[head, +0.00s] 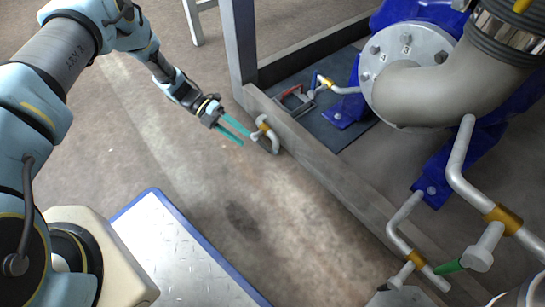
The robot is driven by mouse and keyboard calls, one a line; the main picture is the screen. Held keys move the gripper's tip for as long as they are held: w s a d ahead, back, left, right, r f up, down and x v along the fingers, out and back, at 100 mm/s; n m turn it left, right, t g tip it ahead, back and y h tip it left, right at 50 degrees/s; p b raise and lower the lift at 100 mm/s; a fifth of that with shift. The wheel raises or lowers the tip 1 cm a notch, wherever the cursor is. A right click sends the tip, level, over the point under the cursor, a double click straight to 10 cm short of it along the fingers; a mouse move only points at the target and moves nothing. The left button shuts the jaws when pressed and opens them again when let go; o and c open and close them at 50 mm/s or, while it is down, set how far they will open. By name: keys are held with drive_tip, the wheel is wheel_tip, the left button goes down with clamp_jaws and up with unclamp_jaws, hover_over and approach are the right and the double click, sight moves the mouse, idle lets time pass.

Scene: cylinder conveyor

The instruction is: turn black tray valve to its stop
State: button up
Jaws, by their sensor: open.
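A small valve with a brass body (262,122) sits on the outer side of the grey frame's lower rail. Its dark grey or black lever (275,145) points down and slightly right in the picture. My gripper (246,139) has two teal fingers, spread a little apart with nothing between them. The fingertips are just left of the valve. The upper finger's tip lies very close to the valve's pipe; I cannot tell whether they touch.
The grey frame rail (325,165) runs diagonally beside the valve. Behind it, a red-handled valve (295,98) sits over a dark tray (340,132) near a blue pump with a grey pipe elbow (420,90). A green-handled valve (448,267) is lower right. Open floor (235,185) lies below my gripper.

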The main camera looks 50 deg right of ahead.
sight(261, 143)
drive_tip(key=f+n+g+h, duration=0.1)
drive_tip(key=n, duration=0.1)
drive_tip(key=d+f+n+h+b, duration=0.1)
drive_tip(key=n, duration=0.1)
drive_tip(key=shift+w+f+n+g, duration=0.1)
drive_tip(key=shift+n+g, duration=0.3)
drive_tip(key=shift+d, duration=0.15)
drive_tip(key=b+x, duration=0.3)
drive_tip(key=x, duration=0.7)
drive_tip(key=shift+s, duration=0.4)
drive_tip(key=shift+c, duration=0.2)
clamp_jaws()
